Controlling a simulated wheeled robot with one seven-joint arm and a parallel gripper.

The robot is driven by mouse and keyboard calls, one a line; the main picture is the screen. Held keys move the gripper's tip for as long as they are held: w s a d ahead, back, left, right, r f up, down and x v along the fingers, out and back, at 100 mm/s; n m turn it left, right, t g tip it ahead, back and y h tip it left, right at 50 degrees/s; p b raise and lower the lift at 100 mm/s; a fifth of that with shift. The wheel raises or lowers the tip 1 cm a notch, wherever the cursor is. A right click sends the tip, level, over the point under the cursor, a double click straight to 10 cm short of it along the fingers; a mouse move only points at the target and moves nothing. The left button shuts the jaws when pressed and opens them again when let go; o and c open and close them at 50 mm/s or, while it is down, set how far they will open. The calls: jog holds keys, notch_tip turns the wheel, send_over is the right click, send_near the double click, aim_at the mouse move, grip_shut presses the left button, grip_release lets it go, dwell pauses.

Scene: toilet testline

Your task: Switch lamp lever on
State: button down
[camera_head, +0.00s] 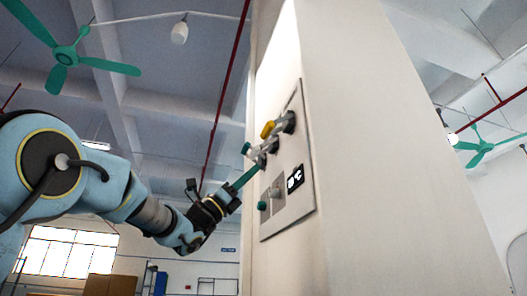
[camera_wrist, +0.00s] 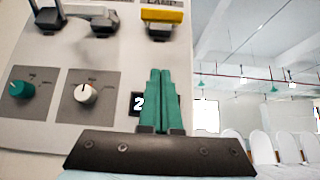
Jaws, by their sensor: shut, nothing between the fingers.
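A control panel (camera_head: 290,160) on a white pillar carries several levers; it also shows in the wrist view (camera_wrist: 125,60).
Below the levers are a green knob (camera_wrist: 20,90), a white knob (camera_wrist: 86,93) and a small black display (camera_head: 295,179), which the fingers partly cover in the wrist view. Open room lies right of the panel in the wrist view.

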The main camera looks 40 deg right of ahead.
jog(key=shift+r, duration=0.1)
jog(key=s+d+r+p, duration=0.1)
jog(key=d+r+p, duration=0.3)
jog(key=r+p, duration=0.5)
jog(key=shift+s+r+p, duration=0.25)
jog(key=shift+r+p, duration=0.05)
jog(key=shift+r, duration=0.5)
jog(key=shift+a, duration=0.1)
